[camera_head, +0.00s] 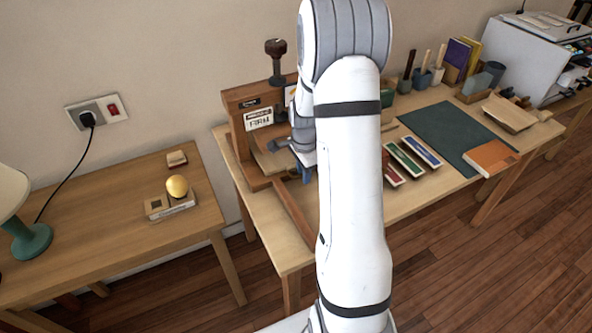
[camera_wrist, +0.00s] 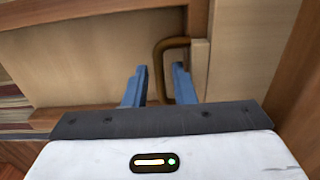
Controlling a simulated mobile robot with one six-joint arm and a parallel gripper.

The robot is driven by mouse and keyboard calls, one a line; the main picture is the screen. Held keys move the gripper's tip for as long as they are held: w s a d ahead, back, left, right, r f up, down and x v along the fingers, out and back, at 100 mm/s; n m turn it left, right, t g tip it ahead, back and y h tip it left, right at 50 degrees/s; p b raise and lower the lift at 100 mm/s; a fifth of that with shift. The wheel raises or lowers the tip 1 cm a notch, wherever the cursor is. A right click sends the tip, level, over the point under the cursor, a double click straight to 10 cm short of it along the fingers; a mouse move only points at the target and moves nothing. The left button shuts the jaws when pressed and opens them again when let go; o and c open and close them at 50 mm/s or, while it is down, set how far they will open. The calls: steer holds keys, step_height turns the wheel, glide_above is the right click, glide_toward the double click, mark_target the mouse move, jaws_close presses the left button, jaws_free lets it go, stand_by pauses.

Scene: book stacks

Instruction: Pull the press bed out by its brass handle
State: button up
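The wooden book press (camera_head: 236,122) stands at the left end of the worktable, partly behind my arm. Its bed (camera_head: 268,163) shows low in the frame; the wrist view shows a pale wooden board (camera_wrist: 85,55) filling much of the picture. The brass handle (camera_wrist: 160,62) is a bent bar against the wood. My gripper (camera_wrist: 158,88) is open, with blue fingers apart on either side of the handle's left leg. The right finger overlaps the handle's inside; I cannot tell whether it touches. In the head view my gripper (camera_head: 306,172) is mostly hidden behind my arm.
Book-like blocks (camera_head: 405,160), a dark green mat (camera_head: 445,135) and an orange book (camera_head: 491,158) lie right of my arm. Open floor lies in front.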

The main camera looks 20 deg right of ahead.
jaws_close()
steer(key=shift+s+d+b, duration=0.2)
steer(key=shift+s+b, duration=0.25)
steer(key=shift+s, duration=4.6)
steer(key=shift+s+d+b, duration=0.15)
steer(key=shift+s+b, duration=0.25)
steer(key=shift+s, duration=4.6)
steer(key=shift+d+f+b, duration=0.1)
steer(key=shift+f+b, duration=0.05)
steer(key=shift+b, duration=0.5)
steer(key=s+b, duration=0.2)
steer(key=b, duration=0.2)
steer(key=shift+b, duration=0.3)
steer(key=shift+s+r+b, duration=0.25)
steer(key=shift+s+b, duration=0.05)
steer(key=shift+b, duration=0.2)
